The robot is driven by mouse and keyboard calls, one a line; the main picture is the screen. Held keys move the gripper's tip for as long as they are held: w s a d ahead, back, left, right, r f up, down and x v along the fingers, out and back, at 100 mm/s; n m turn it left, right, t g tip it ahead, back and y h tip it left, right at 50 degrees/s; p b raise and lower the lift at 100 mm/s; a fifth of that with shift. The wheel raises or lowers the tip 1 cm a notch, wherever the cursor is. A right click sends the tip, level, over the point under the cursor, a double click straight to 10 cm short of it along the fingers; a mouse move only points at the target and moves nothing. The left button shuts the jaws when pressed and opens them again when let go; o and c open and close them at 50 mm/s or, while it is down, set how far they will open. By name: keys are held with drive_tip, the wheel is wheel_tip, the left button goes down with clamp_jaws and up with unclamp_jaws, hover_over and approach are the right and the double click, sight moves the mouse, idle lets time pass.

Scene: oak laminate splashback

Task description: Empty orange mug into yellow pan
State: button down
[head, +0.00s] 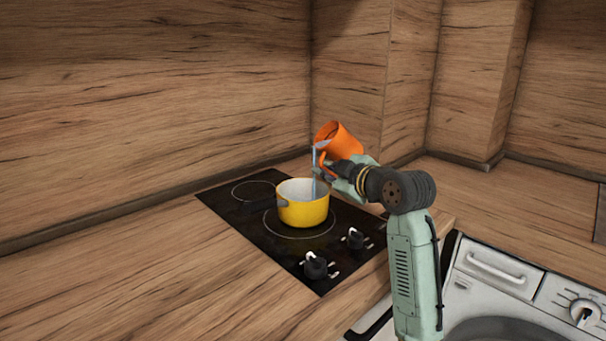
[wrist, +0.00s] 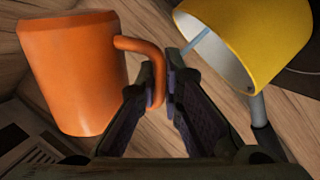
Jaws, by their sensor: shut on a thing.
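The orange mug (head: 343,141) is tilted in the air above the right side of the yellow pan (head: 303,211). A thin pale bluish stream (head: 314,175) runs from the mug's mouth down into the pan. The pan stands on the black hob, its inside pale and its dark handle (head: 262,205) pointing left. My gripper (wrist: 168,95) is shut on the mug's handle (wrist: 155,65). In the wrist view the mug (wrist: 75,72) is at the left and the pan (wrist: 245,40) at the upper right, with the stream (wrist: 196,42) entering the pan. The level inside either one is hidden.
The black hob (head: 266,243) has two knobs (head: 315,265) at its front right. Wooden counter lies around it, with bare room at left (head: 130,270). Wood splashback walls stand behind. A white front-loading appliance (head: 500,285) is at lower right.

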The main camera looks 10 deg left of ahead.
drive_tip(key=shift+w+d+r+n, duration=0.1)
drive_tip(key=shift+d+r+n, duration=0.15)
drive_tip(key=shift+n, duration=0.25)
idle(0.5)
drive_tip(key=shift+w+d+f+n+t+h+b, duration=0.15)
drive_tip(key=shift+f+n+h+b, duration=0.1)
drive_tip(key=shift+f+n+b, duration=0.15)
drive_tip(key=shift+d+f+n+t+h+b, duration=0.1)
drive_tip(key=shift+f+n+t+h+b, duration=0.15)
drive_tip(key=shift+b, duration=0.25)
idle(0.5)
drive_tip(key=shift+w+d+r+n+h, duration=0.2)
drive_tip(key=shift+d+n+h, duration=0.1)
drive_tip(key=shift+n, duration=0.25)
idle(0.8)
drive_tip(key=shift+s+a+f+n+t+b, duration=0.4)
drive_tip(key=shift+n+b, duration=0.3)
drive_tip(key=shift+b, duration=0.35)
idle(0.4)
drive_tip(key=shift+w+d+r+n+h, duration=0.15)
drive_tip(key=shift+n+h, duration=0.1)
drive_tip(key=shift+n, duration=0.25)
drive_tip(key=shift+w+r+n+h, duration=0.15)
drive_tip(key=shift+n+h, duration=0.1)
drive_tip(key=shift+n, duration=0.25)
idle(0.9)
